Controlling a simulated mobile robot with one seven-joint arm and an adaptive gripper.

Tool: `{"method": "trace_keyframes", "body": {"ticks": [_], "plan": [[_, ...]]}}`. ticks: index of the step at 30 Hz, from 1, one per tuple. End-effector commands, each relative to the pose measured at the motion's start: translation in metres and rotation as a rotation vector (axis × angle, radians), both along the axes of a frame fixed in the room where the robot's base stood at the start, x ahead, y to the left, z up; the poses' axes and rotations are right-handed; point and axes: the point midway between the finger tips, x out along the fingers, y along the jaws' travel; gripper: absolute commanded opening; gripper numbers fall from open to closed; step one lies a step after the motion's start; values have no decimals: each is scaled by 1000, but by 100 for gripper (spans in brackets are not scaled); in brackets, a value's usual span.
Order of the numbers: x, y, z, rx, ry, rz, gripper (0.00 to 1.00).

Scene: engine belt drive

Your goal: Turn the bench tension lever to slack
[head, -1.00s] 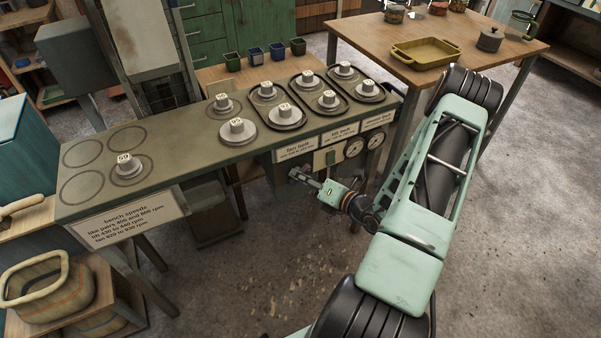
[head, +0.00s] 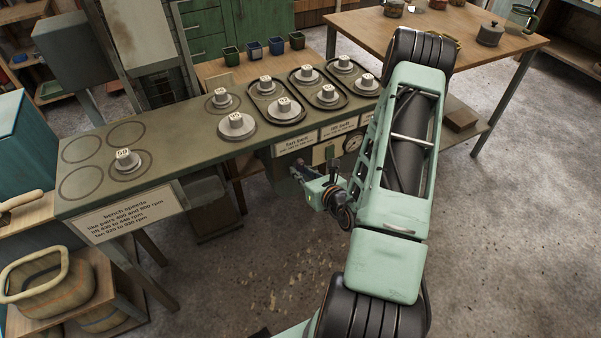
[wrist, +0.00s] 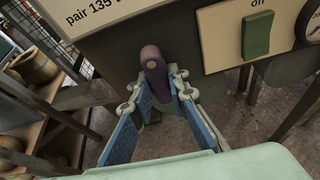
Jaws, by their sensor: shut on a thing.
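The bench tension lever is a dark purple handle (wrist: 153,72) on the front face of the green bench (head: 215,138). In the wrist view it stands roughly upright between my fingers. My gripper (wrist: 156,92) is shut on this handle, with its blue-padded fingers on both sides of it. In the head view my gripper (head: 308,172) is at the bench front, below the label plates, and the lever is mostly hidden behind it. The lever's slack and tight marks cannot be read.
A green switch (wrist: 257,35) marked off sits right of the lever, beside a dial gauge (head: 353,142). Several numbered pulleys (head: 237,126) stand on the bench top. A wooden table (head: 485,45) is at the back right. The floor in front is clear.

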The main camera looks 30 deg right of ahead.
Motion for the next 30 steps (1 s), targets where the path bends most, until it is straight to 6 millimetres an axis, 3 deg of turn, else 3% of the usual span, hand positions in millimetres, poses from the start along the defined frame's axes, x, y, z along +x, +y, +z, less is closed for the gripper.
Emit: {"method": "trace_keyframes", "body": {"ticks": [22, 23, 24, 27, 30], "plan": [[-1, 0, 0, -87, -1, 0, 0], [-1, 0, 0, -87, -1, 0, 17], [-1, 0, 0, -87, -2, 0, 22], [0, 0, 0, -86, -2, 0, 32], [0, 0, 0, -86, -2, 0, 32]]}}
